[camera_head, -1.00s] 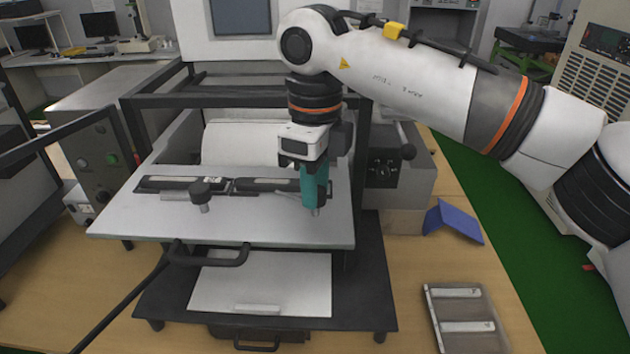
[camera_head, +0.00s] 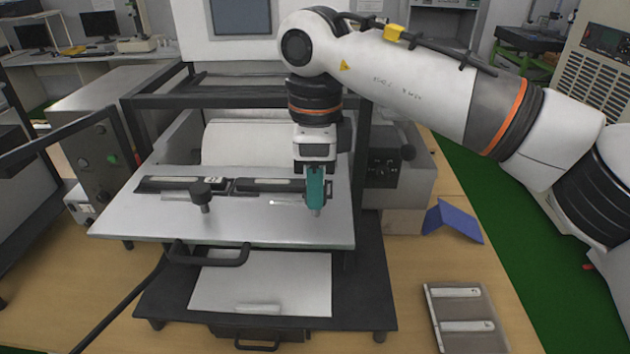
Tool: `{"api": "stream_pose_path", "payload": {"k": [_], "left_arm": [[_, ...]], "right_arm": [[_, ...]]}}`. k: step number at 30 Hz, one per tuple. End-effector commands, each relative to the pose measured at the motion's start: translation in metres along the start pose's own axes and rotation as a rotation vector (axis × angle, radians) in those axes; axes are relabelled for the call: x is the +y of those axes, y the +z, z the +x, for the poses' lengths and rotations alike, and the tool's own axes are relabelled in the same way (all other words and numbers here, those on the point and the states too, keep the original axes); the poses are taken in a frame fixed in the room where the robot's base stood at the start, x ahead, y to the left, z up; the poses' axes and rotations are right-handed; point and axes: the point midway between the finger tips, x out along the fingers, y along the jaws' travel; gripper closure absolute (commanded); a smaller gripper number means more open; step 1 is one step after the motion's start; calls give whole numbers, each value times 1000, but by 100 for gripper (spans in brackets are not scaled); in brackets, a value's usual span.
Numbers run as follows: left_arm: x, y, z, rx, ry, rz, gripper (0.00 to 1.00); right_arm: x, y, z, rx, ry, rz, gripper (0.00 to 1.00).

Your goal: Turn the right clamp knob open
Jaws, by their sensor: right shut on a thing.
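My right gripper (camera_head: 316,190) points straight down over the right end of the light metal plate (camera_head: 260,232). Its teal fingers are shut on the right clamp knob, which they hide almost wholly; only a small metal stub (camera_head: 316,212) shows below them. The left clamp knob (camera_head: 202,194) is dark and stands free on its post. A dark bar with pale strips (camera_head: 262,185) runs along the plate behind the knobs. My left gripper does not show.
A black frame post (camera_head: 361,150) stands just right of my gripper. A black handle (camera_head: 208,256) sits at the plate's front edge. A tray (camera_head: 462,308) with pale strips and a blue angled piece (camera_head: 454,220) lie on the wooden table at right.

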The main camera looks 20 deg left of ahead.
Motion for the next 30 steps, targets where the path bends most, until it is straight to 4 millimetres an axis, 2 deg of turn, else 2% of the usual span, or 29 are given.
{"api": "stream_pose_path", "payload": {"k": [5, 6, 10, 18, 22, 26, 30], "left_arm": [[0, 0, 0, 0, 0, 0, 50], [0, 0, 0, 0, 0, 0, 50], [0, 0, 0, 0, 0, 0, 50], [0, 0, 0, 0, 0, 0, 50], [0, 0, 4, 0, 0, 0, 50], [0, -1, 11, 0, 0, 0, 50], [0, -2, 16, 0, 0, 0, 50]], "right_arm": [[1, 0, -3, 3, 5, 1, 94], [1, 0, -3, 3, 6, 2, 70], [1, 0, -3, 2, 4, 2, 50], [0, 0, -1, 0, 2, 1, 50], [1, 0, -9, 1, 3, 2, 50], [0, 0, -30, 0, 6, 3, 50], [1, 0, -62, 1, 7, 5, 50]]}}
